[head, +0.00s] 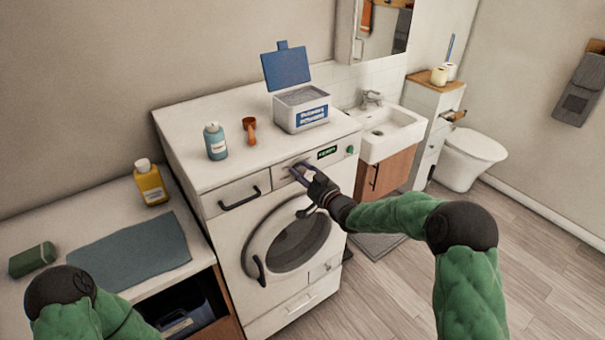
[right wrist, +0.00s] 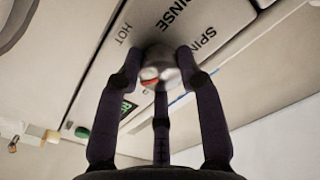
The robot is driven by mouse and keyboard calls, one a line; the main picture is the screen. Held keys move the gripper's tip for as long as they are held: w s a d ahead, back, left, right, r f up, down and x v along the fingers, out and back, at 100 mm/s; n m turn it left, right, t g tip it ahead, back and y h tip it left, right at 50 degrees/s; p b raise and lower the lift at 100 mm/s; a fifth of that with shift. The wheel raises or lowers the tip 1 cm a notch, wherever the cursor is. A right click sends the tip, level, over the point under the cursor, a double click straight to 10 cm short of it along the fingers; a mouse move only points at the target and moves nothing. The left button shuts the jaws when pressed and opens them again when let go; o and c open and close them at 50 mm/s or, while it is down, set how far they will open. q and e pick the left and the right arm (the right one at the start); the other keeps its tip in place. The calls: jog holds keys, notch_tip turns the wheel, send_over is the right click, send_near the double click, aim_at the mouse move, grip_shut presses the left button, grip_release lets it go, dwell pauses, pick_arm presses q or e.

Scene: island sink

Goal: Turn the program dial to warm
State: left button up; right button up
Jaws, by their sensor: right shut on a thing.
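The washing machine (head: 230,235) stands in the middle of the head view, with its control panel along the top front edge. My right gripper (head: 299,172) reaches the panel from the right and hides most of the dial there. In the right wrist view, its fingers (right wrist: 160,75) are shut around the round, pale program dial (right wrist: 160,62), which has a red mark on its face. The panel lettering HOT, RINSE and SPIN shows around the dial; I see no WARM label, and the setting cannot be told. My left gripper is out of view.
A green-lit display (head: 327,152) and green button (head: 350,149) are right of the dial. The round door (head: 287,243) is below.

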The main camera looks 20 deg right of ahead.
jog(key=o, duration=1.1)
jog(key=shift+s+f, duration=0.1)
jog(key=shift+f, duration=0.35)
jog(key=shift+o, duration=0.2)
jog(key=shift+r, duration=0.2)
jog(key=shift+r, duration=0.1)
jog(key=v, duration=1.2)
